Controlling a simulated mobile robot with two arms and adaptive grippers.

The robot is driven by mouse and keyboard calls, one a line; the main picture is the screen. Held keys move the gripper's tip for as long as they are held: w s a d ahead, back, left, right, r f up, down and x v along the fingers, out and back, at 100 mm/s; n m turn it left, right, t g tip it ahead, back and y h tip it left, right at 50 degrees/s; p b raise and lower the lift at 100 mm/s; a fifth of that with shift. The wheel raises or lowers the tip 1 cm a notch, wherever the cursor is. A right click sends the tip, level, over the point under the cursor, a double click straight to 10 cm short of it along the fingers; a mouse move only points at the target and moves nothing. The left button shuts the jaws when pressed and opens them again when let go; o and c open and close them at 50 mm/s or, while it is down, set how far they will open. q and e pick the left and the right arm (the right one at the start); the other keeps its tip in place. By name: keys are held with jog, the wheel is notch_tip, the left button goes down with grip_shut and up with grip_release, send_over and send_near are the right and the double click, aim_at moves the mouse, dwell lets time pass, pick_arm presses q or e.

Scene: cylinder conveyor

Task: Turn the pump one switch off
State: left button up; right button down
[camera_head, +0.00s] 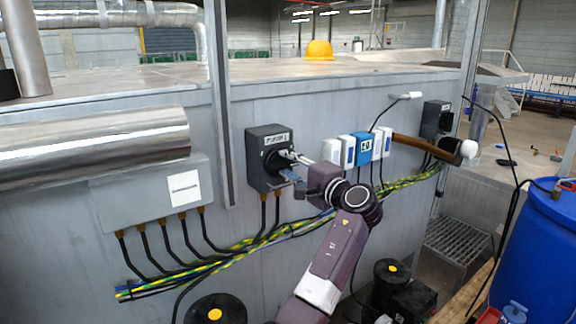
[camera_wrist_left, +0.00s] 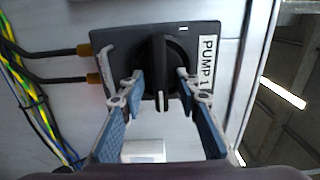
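The pump one switch is a dark grey box (camera_head: 255,168) on the grey wall panel, with a "PUMP 1" label. It fills the upper middle of the left wrist view (camera_wrist_left: 205,85). Its round black knob (camera_wrist_left: 160,62) has a raised grip bar with a white mark at one end. My left gripper (camera_head: 291,166) is right in front of the knob. In the left wrist view its blue-padded fingers (camera_wrist_left: 157,88) are spread, one on each side of the bar. I cannot tell whether the tips touch the knob. My right gripper is not in view.
White and blue boxes (camera_head: 363,148) sit on the wall right of the switch. A second dark switch box (camera_head: 436,119) is farther right. A grey junction box (camera_head: 138,197) and cables lie left and below. A blue barrel (camera_head: 538,250) stands at right.

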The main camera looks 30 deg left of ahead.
pick_arm(q)
jog(key=v, duration=1.2)
dwell(0.3)
